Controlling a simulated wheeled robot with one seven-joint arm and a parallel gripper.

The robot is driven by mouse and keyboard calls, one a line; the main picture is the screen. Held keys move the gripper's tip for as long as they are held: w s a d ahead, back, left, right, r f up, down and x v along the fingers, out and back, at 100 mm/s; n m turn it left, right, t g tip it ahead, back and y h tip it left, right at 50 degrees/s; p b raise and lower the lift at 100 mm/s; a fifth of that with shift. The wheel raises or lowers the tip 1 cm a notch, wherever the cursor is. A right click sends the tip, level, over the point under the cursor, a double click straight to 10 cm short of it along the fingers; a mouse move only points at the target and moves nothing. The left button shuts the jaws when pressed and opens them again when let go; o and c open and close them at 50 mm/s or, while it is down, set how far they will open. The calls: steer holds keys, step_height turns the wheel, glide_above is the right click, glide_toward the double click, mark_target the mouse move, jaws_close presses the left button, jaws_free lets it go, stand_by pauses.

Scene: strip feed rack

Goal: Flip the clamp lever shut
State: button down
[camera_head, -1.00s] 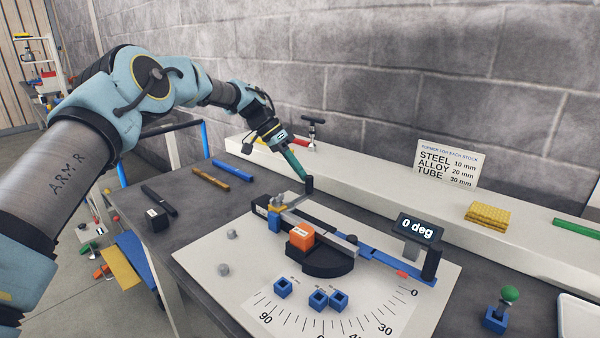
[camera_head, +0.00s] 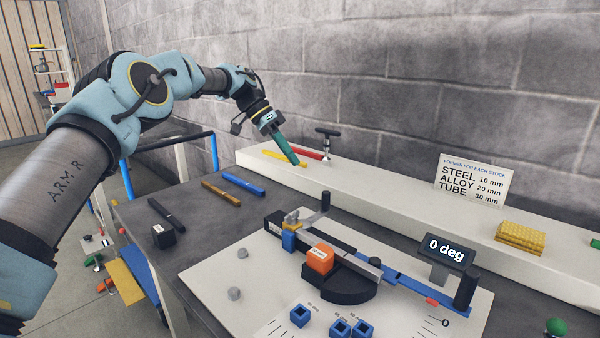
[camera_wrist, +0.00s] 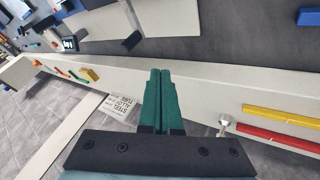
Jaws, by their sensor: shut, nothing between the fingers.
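The bending jig (camera_head: 350,285) stands on a white board on the bench, with a grey bar lying along it and an orange block (camera_head: 320,258) on top. The clamp lever (camera_head: 306,217) is at the jig's far left end, above a blue and yellow block (camera_head: 290,238). The lever lies low and its black knob (camera_head: 325,201) stands upright at its right end. My gripper (camera_head: 297,163) has green fingers, shut and empty, up and left of the knob and apart from it. The closed fingers also show in the wrist view (camera_wrist: 160,72); I cannot clearly make out the lever there.
A sign (camera_head: 470,180) and yellow stack (camera_head: 520,236) stand farther right. The display (camera_head: 446,250) reads 0 deg.

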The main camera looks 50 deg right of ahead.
steer(key=shift+v, duration=0.9)
